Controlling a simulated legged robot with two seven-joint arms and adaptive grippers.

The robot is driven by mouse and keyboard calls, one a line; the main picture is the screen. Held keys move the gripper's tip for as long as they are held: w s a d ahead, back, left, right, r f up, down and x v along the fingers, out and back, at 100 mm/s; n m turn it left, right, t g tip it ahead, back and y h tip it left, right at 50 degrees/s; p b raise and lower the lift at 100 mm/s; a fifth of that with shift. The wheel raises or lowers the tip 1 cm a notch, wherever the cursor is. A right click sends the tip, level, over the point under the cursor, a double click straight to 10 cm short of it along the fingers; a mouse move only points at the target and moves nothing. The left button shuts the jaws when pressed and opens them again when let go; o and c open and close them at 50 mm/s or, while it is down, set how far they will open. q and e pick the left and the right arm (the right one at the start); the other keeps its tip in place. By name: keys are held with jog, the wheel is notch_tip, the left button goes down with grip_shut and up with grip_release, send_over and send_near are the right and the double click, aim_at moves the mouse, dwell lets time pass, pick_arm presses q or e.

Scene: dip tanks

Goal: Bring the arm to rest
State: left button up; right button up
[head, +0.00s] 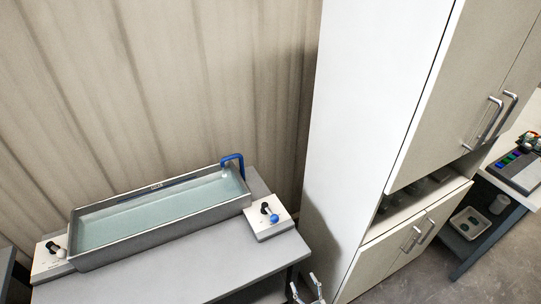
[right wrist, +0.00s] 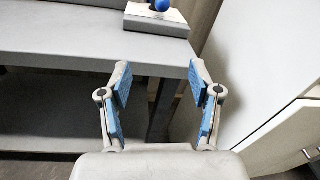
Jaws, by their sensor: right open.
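My right gripper (head: 307,289) shows at the bottom edge of the head view, just past the right front corner of the grey table. In the right wrist view my right gripper (right wrist: 160,85) is open, with its two blue-padded fingers apart and nothing between them. It faces the table's edge and leg. My left gripper is not in view.
A tank of pale liquid (head: 160,215) with a blue handle (head: 233,160) stands on the grey table (head: 180,284). A control box (head: 266,218) with a blue knob sits beside it. A white cabinet (head: 365,120) stands to the right. Floor (head: 420,275) shows at lower right.

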jog(key=s+d+f+n+g+h, duration=0.1)
jog(key=s+f+n+g, duration=0.35)
jog(key=f, duration=0.65)
jog(key=s+f+n+g+h, duration=0.1)
jog(key=s+f+n+g, duration=0.1)
jog(key=s+f+n, duration=0.7)
jog(key=s+d+f+n+g+h, duration=0.1)
jog(key=s+f+n+g, duration=0.15)
jog(key=f, duration=1.05)
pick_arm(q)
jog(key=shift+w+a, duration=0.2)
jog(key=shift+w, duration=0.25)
pick_arm(e)
jog(key=s+d+f+n+g+h, duration=0.1)
jog(key=s+d+f+n+g, duration=0.1)
jog(key=s, duration=0.5)
jog(key=s+d+f+n+g+h, duration=0.1)
jog(key=s+d+f+n+g, duration=0.1)
jog(key=s+d+f+n, duration=0.3)
jog(key=s+d+f+n+g+h, duration=0.1)
jog(key=s+d+f+n+g, duration=0.1)
jog(key=s+f+n, duration=0.4)
jog(key=s+d+n, duration=0.1)
jog(key=s+n, duration=0.1)
jog(key=s, duration=0.2)
jog(key=shift+d+n+g, duration=0.3)
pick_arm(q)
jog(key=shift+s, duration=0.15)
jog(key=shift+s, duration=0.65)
